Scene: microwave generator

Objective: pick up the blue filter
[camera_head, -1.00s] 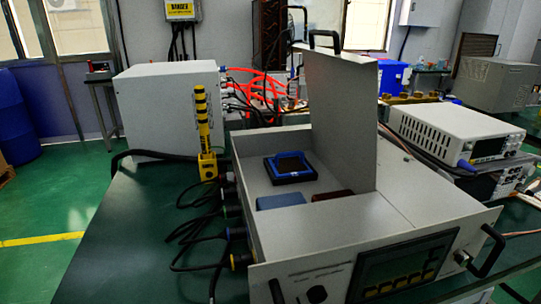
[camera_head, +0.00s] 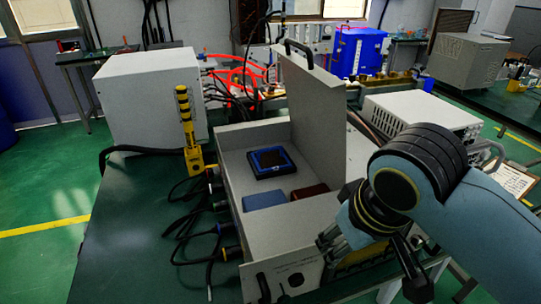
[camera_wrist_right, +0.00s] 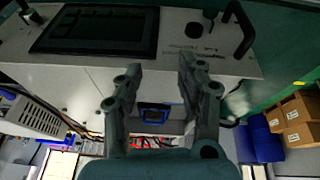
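Inside the open-topped grey generator box (camera_head: 232,168) lie a blue-framed square piece with a dark centre (camera_head: 270,161) and a plain blue block (camera_head: 264,200). I cannot tell for sure which of the two is the blue filter. My right gripper (camera_head: 330,244) is over the front of the box, to the right of and nearer than both pieces. In the right wrist view its fingers (camera_wrist_right: 160,66) are spread apart with nothing between them. The blue-framed piece (camera_wrist_right: 153,114) shows beyond them in that view. My left gripper is not in view.
A dark red block (camera_head: 310,191) lies beside the blue block. The raised grey lid panel (camera_head: 312,120) stands upright along the right of the opening. A yellow-black signal tower (camera_head: 188,130) and dark cables stand left of the box. A white instrument (camera_head: 425,113) is at right.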

